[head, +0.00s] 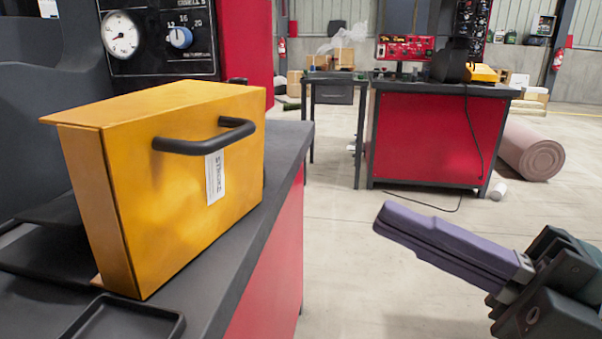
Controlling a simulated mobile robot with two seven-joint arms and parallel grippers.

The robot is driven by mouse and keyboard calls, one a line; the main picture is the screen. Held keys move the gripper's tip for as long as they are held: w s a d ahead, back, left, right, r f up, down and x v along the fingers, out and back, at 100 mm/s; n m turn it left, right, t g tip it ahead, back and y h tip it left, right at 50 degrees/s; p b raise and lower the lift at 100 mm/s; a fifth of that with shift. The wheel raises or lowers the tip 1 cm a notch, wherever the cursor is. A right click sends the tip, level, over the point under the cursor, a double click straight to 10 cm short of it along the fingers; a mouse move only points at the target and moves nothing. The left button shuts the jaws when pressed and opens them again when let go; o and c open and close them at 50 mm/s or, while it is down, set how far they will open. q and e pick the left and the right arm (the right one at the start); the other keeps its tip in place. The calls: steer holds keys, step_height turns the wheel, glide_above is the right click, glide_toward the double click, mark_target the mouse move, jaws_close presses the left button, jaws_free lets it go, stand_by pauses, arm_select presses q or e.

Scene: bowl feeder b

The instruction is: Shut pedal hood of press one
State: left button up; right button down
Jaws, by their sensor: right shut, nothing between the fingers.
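The orange pedal hood (170,190) stands on the dark bench top at the left, a box with a black bar handle (205,139) across its front face. A white label (215,177) is stuck below the handle. I cannot tell how far the hood is open, as its far side is hidden. My right gripper (390,222) is at the lower right, its purple fingers shut together and empty, pointing left toward the hood. It is well apart from the hood and handle. My left gripper is out of view.
The press panel (160,40) with a gauge and a blue knob rises behind the hood. A black tray (125,318) lies on the bench in front. Open floor (345,255) lies between this bench and a second red bench (430,138) farther back.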

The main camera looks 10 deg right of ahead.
mark_target(229, 143)
steer(key=x, duration=1.2)
steer(key=shift+a+r+p, duration=0.1)
steer(key=shift+a+p, duration=0.1)
steer(key=shift+p, duration=0.2)
steer(key=shift+w+a+r, duration=0.1)
steer(key=shift+w+a, duration=0.15)
steer(key=shift+a, duration=0.15)
